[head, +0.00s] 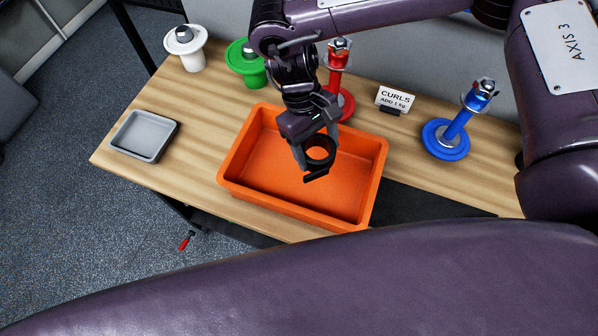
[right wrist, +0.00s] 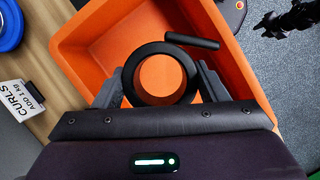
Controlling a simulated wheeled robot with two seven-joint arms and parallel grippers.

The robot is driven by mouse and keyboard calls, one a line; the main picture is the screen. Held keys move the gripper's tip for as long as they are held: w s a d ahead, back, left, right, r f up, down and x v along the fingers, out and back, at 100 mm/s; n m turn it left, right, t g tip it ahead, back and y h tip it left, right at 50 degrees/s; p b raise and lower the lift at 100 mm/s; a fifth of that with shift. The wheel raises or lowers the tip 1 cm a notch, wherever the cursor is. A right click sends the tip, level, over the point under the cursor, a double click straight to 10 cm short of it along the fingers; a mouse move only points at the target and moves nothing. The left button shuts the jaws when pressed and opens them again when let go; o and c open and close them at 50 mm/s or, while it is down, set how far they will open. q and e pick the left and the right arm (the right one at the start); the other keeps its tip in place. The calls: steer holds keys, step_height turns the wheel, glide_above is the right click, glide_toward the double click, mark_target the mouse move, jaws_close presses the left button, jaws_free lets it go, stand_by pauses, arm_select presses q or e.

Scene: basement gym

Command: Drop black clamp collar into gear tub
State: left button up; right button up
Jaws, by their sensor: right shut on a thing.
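The black clamp collar (head: 320,149) is a dark ring with a short bar at one side. My right gripper (head: 316,150) is shut on it and holds it over the orange gear tub (head: 232,166). In the right wrist view the collar (right wrist: 160,62) sits between the two grey fingers of the gripper (right wrist: 160,85), with the orange tub (right wrist: 85,40) behind it. The tub looks empty where its floor shows. The exact height of the collar above the tub floor is hard to tell.
A grey tray (head: 145,136) lies left of the tub. White (head: 186,48), green (head: 246,62), red (head: 338,70) and blue (head: 450,135) stands line the back of the wooden table (head: 205,115). A CURLS card (head: 394,99) stands between red and blue. A red-handled item (head: 185,241) is on the floor.

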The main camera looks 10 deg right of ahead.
steer(key=shift+f, duration=0.1)
steer(key=o, duration=1.2)
steer(key=shift+b+v, duration=0.6)
steer(key=shift+v, duration=3.3)
steer(key=shift+s, duration=0.1)
